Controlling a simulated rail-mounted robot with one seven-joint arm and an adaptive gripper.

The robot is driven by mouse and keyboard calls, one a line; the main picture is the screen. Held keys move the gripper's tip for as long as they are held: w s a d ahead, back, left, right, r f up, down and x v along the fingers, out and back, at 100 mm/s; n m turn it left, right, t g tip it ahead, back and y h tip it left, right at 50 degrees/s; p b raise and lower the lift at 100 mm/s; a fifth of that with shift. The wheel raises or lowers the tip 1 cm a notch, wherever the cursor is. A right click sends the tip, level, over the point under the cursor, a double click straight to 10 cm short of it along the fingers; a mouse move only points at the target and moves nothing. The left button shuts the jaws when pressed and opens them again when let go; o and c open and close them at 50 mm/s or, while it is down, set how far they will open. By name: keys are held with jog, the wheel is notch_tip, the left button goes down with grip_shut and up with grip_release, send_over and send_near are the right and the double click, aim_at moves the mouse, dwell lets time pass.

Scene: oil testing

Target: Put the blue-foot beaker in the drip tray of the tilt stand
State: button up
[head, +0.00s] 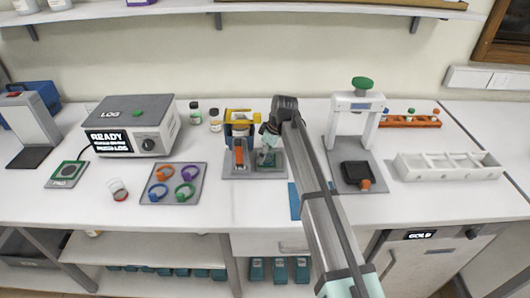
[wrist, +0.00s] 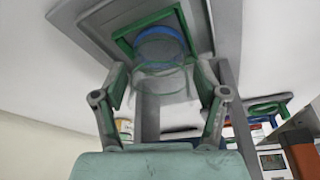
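The blue-foot beaker (wrist: 160,48) is clear glass with a blue foot, and its foot lies within the green square outline of the drip tray (wrist: 124,45) in the wrist view. My gripper (wrist: 161,80) has one finger on each side of the glass, close against it, and appears shut on it. In the head view, my gripper (head: 268,135) is over the green drip tray (head: 280,159) on the right of the tilt stand (head: 239,115). My arm and gripper hide part of the beaker. Whether its foot touches the tray floor is unclear.
A grey mat with coloured rings (head: 173,183) and a red-based beaker (head: 118,190) are to the left. A white press-like stand (head: 338,120) is close on the right, with a white divided rack (head: 450,166) beyond.

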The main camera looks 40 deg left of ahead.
jog(key=shift+r, duration=0.1)
jog(key=b+v, duration=0.2)
jog(key=v, duration=1)
jog(key=shift+b, duration=0.3)
